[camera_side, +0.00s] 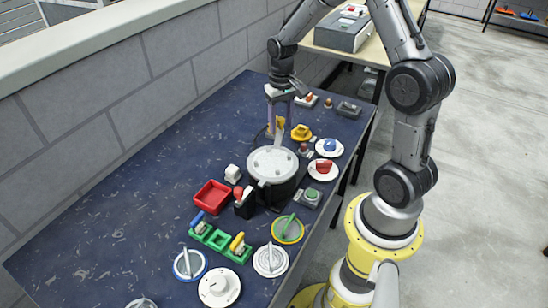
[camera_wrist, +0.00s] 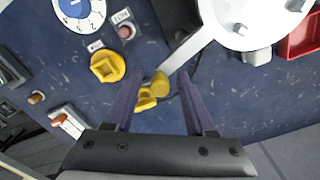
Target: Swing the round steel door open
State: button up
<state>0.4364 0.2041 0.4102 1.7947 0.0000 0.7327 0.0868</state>
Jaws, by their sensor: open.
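The round steel door (camera_side: 272,162) lies flat as the light-grey lid of a dark-sided drum, and appears closed. Its flat arm runs back toward my gripper and ends in a yellow handle (camera_side: 281,123). In the wrist view the door (camera_wrist: 243,18) is cut off at the top right. The yellow handle (camera_wrist: 158,84) shows between the purple fingers of my gripper (camera_wrist: 158,76), with gaps on both sides. My gripper (camera_side: 277,122) is open and points down at the handle in the side view. I cannot tell whether the fingertips reach the handle's height.
A yellow knob (camera_wrist: 107,67) sits on the blue table left of the fingers. A red tray (camera_side: 212,196), a green block with levers (camera_side: 219,239), a green button box (camera_side: 310,197) and several dials crowd the door. A grey brick wall (camera_side: 90,95) borders the table; its left part is clear.

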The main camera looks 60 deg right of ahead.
jog(key=c, duration=0.6)
jog(key=shift+c, duration=0.2)
